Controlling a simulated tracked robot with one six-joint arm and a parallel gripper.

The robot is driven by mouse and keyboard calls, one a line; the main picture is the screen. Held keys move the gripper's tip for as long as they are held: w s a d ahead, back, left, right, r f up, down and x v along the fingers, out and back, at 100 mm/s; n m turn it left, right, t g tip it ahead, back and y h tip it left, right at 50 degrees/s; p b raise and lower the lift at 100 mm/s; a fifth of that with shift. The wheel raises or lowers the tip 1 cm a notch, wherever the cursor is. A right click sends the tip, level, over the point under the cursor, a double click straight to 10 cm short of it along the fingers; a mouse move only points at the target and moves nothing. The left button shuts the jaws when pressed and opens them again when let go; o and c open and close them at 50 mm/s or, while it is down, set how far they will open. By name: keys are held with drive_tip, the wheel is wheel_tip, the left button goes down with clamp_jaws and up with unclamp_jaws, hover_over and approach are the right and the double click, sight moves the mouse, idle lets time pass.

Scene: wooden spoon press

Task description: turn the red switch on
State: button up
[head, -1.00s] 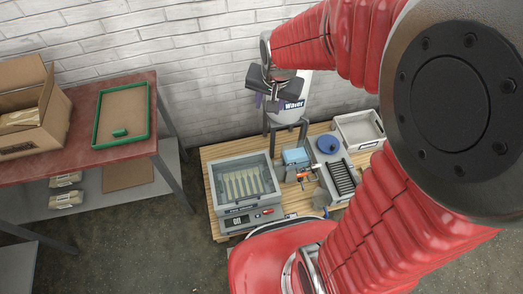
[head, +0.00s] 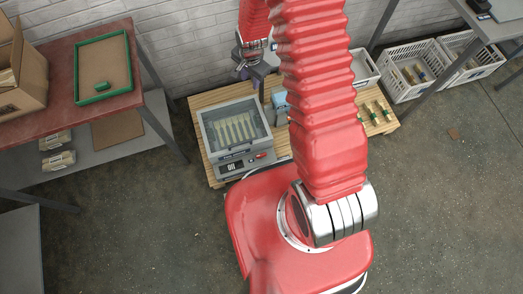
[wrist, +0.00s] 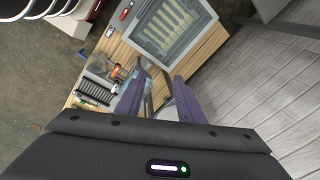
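The press (head: 204,130) is a grey box with a clear lid and several pale wooden spoons inside; it stands on the pallet at the left. The red switch (head: 262,157) is on its front panel, right of a dark label reading "Off" (head: 231,167). In the wrist view, the switch (wrist: 124,14) shows at the top, beside the press (wrist: 200,38). My gripper (head: 241,70) is beyond the back of the press in the head view, apart from the switch. In the wrist view, its purple fingers (wrist: 160,80) are apart, with nothing held between them.
The wooden pallet (head: 196,105) also carries an orange-handled part (wrist: 118,71) and a black ribbed tray (wrist: 95,93). A red-topped table (head: 60,120) stands left; white crates (head: 405,90) stand right. A brick wall is behind.

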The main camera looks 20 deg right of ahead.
drive_tip(key=s+f+m+g, duration=0.1)
drive_tip(key=s+f+m, duration=0.25)
drive_tip(key=f, duration=1.45)
drive_tip(key=m+g, duration=0.1)
drive_tip(key=m, duration=0.2)
hover_over(261, 155)
wheel_tip(261, 155, down, 15)
drive_tip(key=shift+r, duration=0.15)
drive_tip(key=shift+f, duration=6.9)
drive_tip(key=shift+c, duration=0.3)
clamp_jaws()
drive_tip(key=shift+d, duration=0.2)
drive_tip(key=shift+a, duration=0.15)
